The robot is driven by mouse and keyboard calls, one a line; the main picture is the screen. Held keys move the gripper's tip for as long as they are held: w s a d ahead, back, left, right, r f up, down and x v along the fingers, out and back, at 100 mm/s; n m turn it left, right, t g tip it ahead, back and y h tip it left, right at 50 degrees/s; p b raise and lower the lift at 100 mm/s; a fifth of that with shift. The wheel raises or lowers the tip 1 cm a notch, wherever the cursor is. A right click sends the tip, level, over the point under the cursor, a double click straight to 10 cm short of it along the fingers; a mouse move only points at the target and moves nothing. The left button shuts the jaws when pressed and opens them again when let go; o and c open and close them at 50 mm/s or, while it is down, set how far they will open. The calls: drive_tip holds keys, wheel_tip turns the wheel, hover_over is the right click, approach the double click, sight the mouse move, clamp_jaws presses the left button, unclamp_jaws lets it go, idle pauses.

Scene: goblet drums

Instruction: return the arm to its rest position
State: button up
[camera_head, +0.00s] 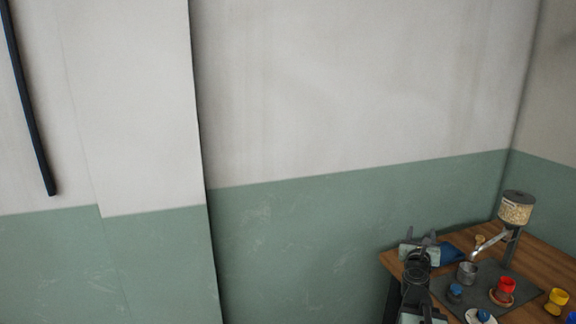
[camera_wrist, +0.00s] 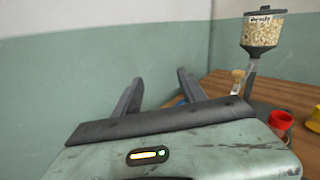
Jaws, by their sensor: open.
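My gripper (camera_wrist: 160,88) is open in the wrist view, with its two dark fingers apart and nothing visible between them. In the head view my gripper (camera_head: 424,238) is at the lower right, over the far left corner of the wooden table (camera_head: 545,262). My dark arm stands below it, along the table's left edge. The base of my arm is cut off by the bottom of the head view.
On the table a grain dispenser (camera_head: 516,208) stands at the back. A grey mat (camera_head: 447,290) bears a metal cup (camera_head: 467,271) and a red cup (camera_head: 505,287). A yellow cup (camera_head: 557,299) is to the right. A blue thing (camera_head: 452,254) lies beside my gripper. Walls stand close behind.

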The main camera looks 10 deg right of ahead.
drive_tip(key=w+a+r+n+t+y+p, duration=0.1)
drive_tip(key=w+a+n+y, duration=0.25)
drive_tip(key=a, duration=0.35)
drive_tip(key=w+a+r+n+t+y+p, duration=0.1)
drive_tip(key=w+a+n+y, duration=0.2)
drive_tip(key=a, duration=0.5)
drive_tip(key=w+a+f+n+g+y+p, duration=0.1)
drive_tip(key=a+f+n+y, duration=0.15)
drive_tip(key=a+n, duration=0.65)
drive_tip(key=w+a+f+n+g+y+p, duration=0.1)
drive_tip(key=a+n+y, duration=0.35)
drive_tip(key=a, duration=0.75)
drive_tip(key=s+a+f+n+g+y+p, duration=0.1)
drive_tip(key=s+a+f+n+g+y, duration=0.1)
drive_tip(key=s+a+f+n+g, duration=0.6)
drive_tip(key=s+d+f+n+g+h, duration=0.2)
drive_tip(key=s+f+n+g, duration=0.1)
drive_tip(key=s+n, duration=0.4)
drive_tip(key=s+d+f+n+g+h, duration=0.3)
drive_tip(key=s+f+n, duration=0.2)
drive_tip(key=s+n, duration=0.1)
drive_tip(key=shift+s+d+f+n+g, duration=0.35)
drive_tip(key=shift+s+n+g, duration=0.05)
drive_tip(key=shift+s, duration=0.05)
